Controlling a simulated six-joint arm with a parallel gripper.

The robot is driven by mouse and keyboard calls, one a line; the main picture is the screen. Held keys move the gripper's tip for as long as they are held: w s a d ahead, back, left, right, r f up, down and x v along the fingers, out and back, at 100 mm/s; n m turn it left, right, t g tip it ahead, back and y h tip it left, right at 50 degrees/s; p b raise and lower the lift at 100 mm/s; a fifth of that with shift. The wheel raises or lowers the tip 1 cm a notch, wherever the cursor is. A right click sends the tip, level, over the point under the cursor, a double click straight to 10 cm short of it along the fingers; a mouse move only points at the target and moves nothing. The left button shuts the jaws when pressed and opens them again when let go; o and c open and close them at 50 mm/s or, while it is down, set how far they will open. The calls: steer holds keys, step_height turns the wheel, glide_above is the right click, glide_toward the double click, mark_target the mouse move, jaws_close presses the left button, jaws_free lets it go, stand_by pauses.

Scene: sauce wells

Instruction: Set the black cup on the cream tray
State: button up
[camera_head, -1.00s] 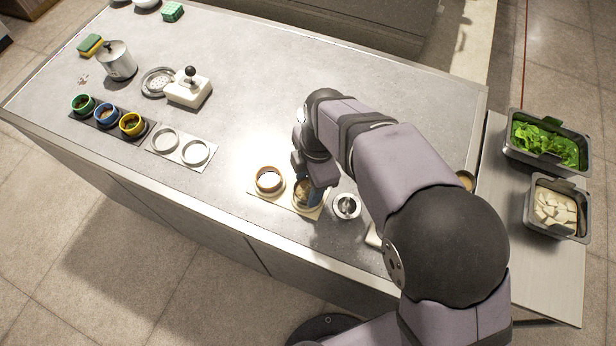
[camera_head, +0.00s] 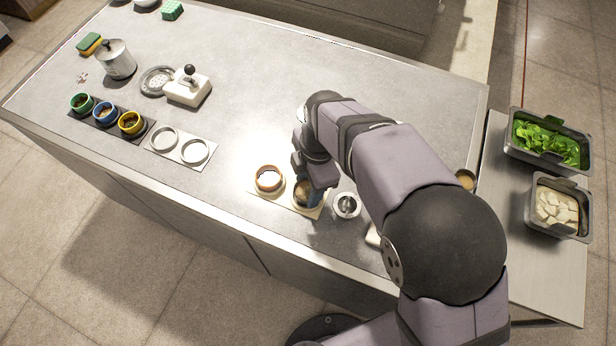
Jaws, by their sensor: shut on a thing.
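The cream tray (camera_head: 258,191) lies near the front edge of the counter, left of my arm. An orange-brown cup (camera_head: 268,179) stands in its left well. My gripper (camera_head: 309,188) points down over the right well and is shut on a dark cup, which I take for the black cup (camera_head: 303,201), with tan contents. The cup is upright at the right well. My fingers hide much of its wall, and I cannot tell whether its base touches the tray.
A metal cup (camera_head: 346,206) stands close to the right of the cream tray. A pale tray with two empty rings (camera_head: 180,146) and a dark tray (camera_head: 94,119) with green, blue and yellow cups lie to the left. The middle of the counter (camera_head: 270,90) is clear.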

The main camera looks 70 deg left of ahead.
steer(key=shift+f, duration=0.35)
stand_by(0.4)
steer(key=o, duration=1.2)
steer(key=shift+r, duration=0.1)
steer(key=shift+r+p, duration=2.75)
steer(key=shift+r, duration=1.25)
